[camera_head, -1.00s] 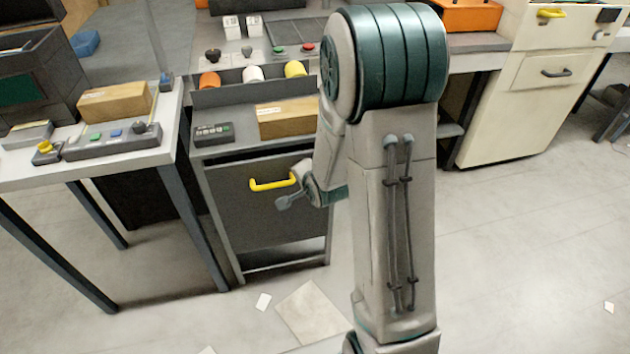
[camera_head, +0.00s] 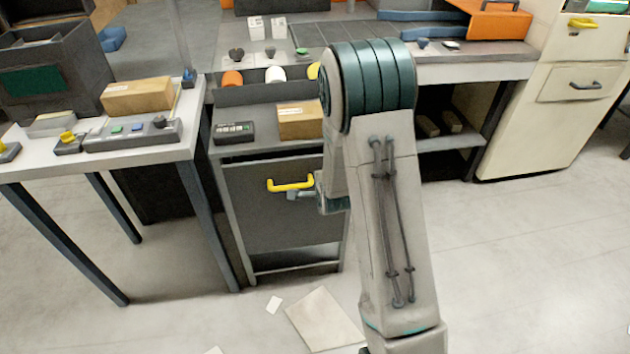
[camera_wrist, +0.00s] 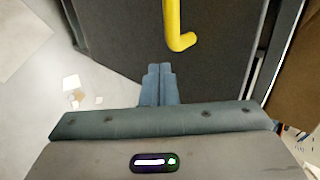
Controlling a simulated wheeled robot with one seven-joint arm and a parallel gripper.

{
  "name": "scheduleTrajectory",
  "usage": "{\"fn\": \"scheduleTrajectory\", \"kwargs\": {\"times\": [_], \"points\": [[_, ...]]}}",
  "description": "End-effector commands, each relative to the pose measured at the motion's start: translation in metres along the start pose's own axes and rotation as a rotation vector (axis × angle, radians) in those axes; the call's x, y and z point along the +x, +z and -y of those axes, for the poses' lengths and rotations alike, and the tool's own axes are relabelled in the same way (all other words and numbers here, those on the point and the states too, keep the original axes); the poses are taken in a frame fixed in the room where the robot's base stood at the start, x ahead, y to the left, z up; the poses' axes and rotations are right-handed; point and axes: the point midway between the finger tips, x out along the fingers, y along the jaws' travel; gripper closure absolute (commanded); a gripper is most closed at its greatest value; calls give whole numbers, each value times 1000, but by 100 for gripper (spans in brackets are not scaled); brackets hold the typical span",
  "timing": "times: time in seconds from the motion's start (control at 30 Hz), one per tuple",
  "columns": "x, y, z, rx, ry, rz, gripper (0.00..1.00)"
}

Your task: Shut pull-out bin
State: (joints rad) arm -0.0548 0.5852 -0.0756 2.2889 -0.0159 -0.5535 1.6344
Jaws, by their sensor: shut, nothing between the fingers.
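The pull-out bin has a dark grey front (camera_head: 285,222) with a yellow bar handle (camera_head: 290,185), under the bench in the middle of the head view. In the wrist view the dark front (camera_wrist: 115,38) fills the top middle, and the end of the yellow handle (camera_wrist: 178,28) shows just beyond my fingertips. My gripper (camera_wrist: 160,68) is shut and empty, pointing at the front beside the handle's end. In the head view my gripper (camera_head: 295,195) is just below the handle, partly hidden by my arm. I cannot tell whether it touches, or how far the bin stands out.
A table (camera_head: 100,165) with a dark box and controls stands at the left. A cream cabinet (camera_head: 560,110) stands at the right.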

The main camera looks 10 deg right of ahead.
Motion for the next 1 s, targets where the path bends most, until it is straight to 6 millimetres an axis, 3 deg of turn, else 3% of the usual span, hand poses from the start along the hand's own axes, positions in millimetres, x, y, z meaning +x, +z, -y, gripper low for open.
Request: {"fn": "scheduleTrajectory", "kwargs": {"times": [0.3,0.8,1.0], "points": [[33,1,22,-3,-1,1,100],[39,1,28,-2,-1,1,100],[59,0,42,0,-4,-1,100]]}}
